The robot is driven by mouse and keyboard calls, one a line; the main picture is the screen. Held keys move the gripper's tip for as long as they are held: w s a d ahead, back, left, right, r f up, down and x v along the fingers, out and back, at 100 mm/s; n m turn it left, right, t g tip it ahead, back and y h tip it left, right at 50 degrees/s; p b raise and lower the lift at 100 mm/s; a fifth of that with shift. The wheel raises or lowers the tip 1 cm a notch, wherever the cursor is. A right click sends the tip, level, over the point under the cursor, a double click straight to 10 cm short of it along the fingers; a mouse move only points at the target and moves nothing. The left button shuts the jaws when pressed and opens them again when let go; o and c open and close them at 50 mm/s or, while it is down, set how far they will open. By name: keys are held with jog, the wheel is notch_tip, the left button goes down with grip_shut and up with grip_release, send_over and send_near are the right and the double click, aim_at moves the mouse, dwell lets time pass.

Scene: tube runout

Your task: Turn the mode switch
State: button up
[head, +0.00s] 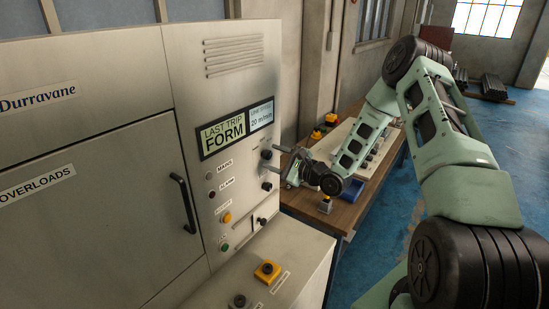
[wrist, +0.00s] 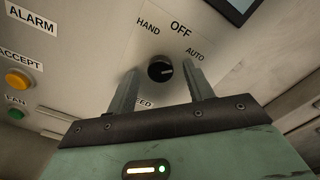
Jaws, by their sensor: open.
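The mode switch (wrist: 160,70) is a round black knob on the grey panel in the wrist view, with the labels HAND, OFF and AUTO around it. A pale mark on the knob points to the right, roughly toward the AUTO side. My gripper (wrist: 163,76) is open, with one finger on each side of the knob. Gaps show between the fingers and the knob; I cannot tell its depth from the panel. In the head view my gripper (head: 286,164) is at the right edge of the cabinet front, beside several dark knobs; I cannot tell there which is the mode switch.
A yellow ACCEPT button (wrist: 17,79) and a green button (wrist: 15,114) sit left of the knob. The cabinet's display (head: 223,134) reads LAST TRIP FORM. A ledge with a yellow-based button (head: 267,271) juts out below. A wooden bench (head: 340,213) stands behind my gripper.

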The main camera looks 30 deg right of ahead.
jog(key=v, duration=0.5)
jog(key=shift+s+d+p, duration=0.1)
jog(key=shift+s+p, duration=0.2)
jog(key=shift+s, duration=0.05)
jog(key=b+v, duration=0.7)
jog(key=v, duration=1)
jog(key=shift+s, duration=0.2)
jog(key=shift+d+r, duration=0.1)
jog(key=shift+r, duration=0.05)
